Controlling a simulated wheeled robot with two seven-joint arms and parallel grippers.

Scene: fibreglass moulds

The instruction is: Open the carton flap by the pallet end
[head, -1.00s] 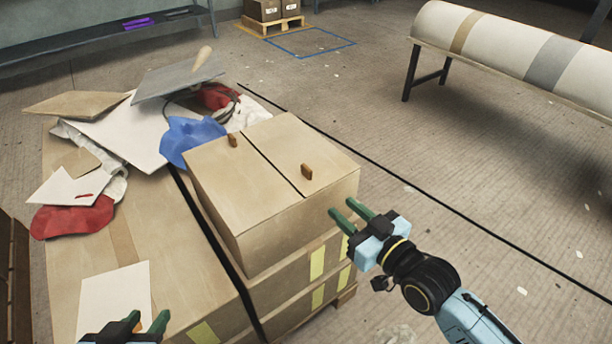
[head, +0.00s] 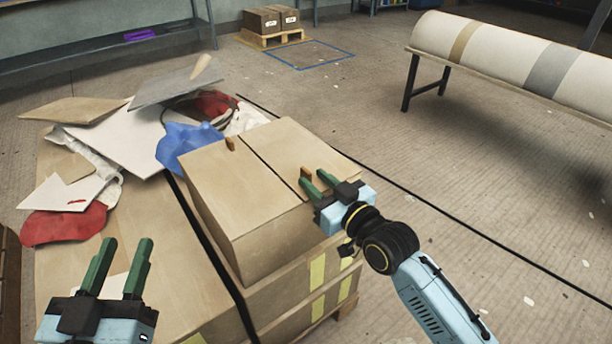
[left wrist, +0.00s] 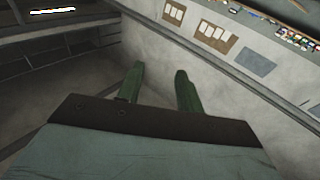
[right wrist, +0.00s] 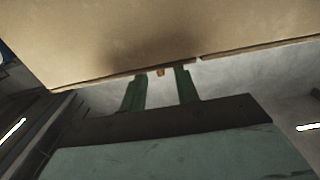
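A closed carton (head: 232,205) stands on stacked boxes. Its top has two flaps meeting at a dark seam: the left flap (head: 226,178) and the right flap (head: 287,143). Each has a small brown tab: the left tab (head: 231,144) and the right tab (head: 306,172). My right gripper (head: 314,180) is open at the right flap's tab. In the right wrist view the tab (right wrist: 161,72) shows between the open fingers (right wrist: 160,80); contact cannot be told. My left gripper (head: 125,243) is open and empty, raised left of the carton; the left wrist view shows its fingers apart (left wrist: 159,75).
Boards, a blue cloth (head: 186,143) and a red cloth (head: 62,224) lie heaped behind and left of the carton. A wrapped roll (head: 500,55) rests on a stand at the right. A small pallet (head: 272,39) with boxes stands at the back. The floor right of the carton is clear.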

